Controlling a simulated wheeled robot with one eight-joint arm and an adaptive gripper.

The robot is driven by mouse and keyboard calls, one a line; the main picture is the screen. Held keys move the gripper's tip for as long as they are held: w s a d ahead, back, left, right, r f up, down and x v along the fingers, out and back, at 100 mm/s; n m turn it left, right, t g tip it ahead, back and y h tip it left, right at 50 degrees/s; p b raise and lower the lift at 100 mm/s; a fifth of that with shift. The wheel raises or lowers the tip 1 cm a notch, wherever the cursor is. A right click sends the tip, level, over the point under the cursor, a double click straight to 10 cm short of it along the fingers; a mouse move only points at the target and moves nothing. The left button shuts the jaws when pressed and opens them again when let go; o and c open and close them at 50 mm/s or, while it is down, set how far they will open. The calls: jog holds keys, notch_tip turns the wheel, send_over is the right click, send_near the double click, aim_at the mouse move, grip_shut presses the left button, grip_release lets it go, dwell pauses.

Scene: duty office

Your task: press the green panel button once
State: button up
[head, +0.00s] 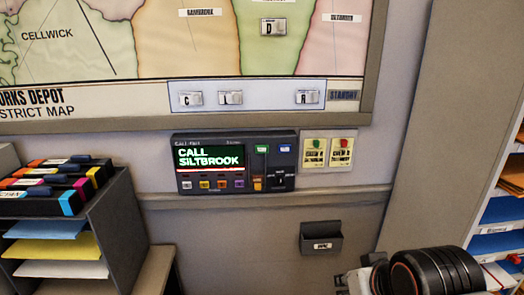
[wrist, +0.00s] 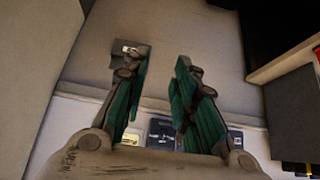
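The dark wall panel (head: 236,190) has a lit screen reading "CALL SILTBROOK". A small green button (head: 262,149) sits at the panel's upper right, beside a blue one (head: 284,149). A row of small coloured buttons lies under the screen. My gripper (wrist: 165,58) is open and empty in the wrist view, its teal-padded fingers apart. In the head view my wrist is low at the right, below and right of the panel, and the fingers barely show. The panel's edge seems to show between and behind the fingers in the wrist view, too small to read.
Two cards (head: 328,152) with a green and a red top piece hang right of the panel. A dark wall holder (head: 321,240) is below them. A map board (head: 200,117) is above. A file rack (head: 110,225) stands left; shelves (head: 497,215) stand right.

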grip_shut()
dwell(1.0)
jog(key=w+a+r+m+y+p, duration=0.1)
jog(key=w+a+r+m+p, duration=0.2)
jog(key=w+p, duration=0.4)
jog(key=w+a+r+m+t+y+p, duration=0.1)
jog(key=w+a+r+m+p, duration=0.3)
jog(key=w+a+p, duration=0.3)
jog(key=w+a+r+m+y+p, duration=0.1)
jog(key=w+a+r+m+p, duration=0.3)
jog(key=w+p, duration=0.3)
jog(key=w+a+r, duration=0.1)
jog(key=w, duration=0.3)
jog(key=shift+w+a+r+t+y+p, duration=0.15)
jog(key=shift+w+a+t+y+p, duration=0.1)
jog(key=shift+a+t+y+p, duration=0.15)
